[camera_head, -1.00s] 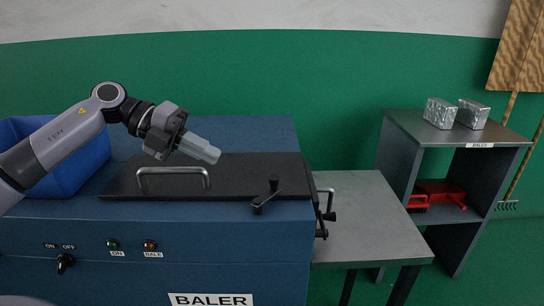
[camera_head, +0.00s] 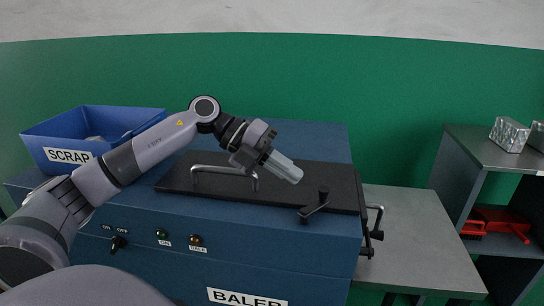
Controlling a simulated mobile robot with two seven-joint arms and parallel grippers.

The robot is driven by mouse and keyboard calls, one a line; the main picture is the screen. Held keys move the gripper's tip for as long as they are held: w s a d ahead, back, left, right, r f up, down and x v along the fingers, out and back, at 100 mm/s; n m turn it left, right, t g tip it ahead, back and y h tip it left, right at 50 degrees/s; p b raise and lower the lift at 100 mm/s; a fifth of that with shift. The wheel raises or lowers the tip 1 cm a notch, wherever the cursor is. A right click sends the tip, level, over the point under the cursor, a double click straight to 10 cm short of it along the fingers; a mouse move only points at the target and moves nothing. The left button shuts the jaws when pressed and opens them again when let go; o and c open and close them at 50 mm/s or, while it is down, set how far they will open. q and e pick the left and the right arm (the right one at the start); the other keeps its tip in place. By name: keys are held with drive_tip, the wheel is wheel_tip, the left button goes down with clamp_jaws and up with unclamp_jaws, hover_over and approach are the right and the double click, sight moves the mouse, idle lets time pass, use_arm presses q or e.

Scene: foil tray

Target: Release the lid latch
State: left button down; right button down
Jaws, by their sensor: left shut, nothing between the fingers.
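The black lid (camera_head: 285,198) lies flat and closed on top of the blue baler (camera_head: 220,228). A metal bar handle (camera_head: 224,170) stands on the lid's left part. The black lid latch (camera_head: 314,206), with an upright knob, sits at the lid's front edge, right of the handle. My left gripper (camera_head: 293,175) is shut and empty above the lid, between the handle and the latch, apart from the latch and up and to its left. My right gripper is not in view.
A blue scrap bin (camera_head: 68,155) stands at the baler's left. A crank (camera_head: 372,232) juts from the baler's right side above a grey table (camera_head: 415,230). A shelf (camera_head: 490,150) at the right bears foil bales (camera_head: 510,133) and red tools (camera_head: 497,222).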

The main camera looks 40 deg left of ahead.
sight(314, 205)
use_arm(q)
drive_tip(key=shift+x, duration=1.8)
drive_tip(key=shift+w+d+m+g+p, duration=0.1)
drive_tip(key=shift+m+g+p, duration=0.2)
drive_tip(key=shift+p, duration=0.15)
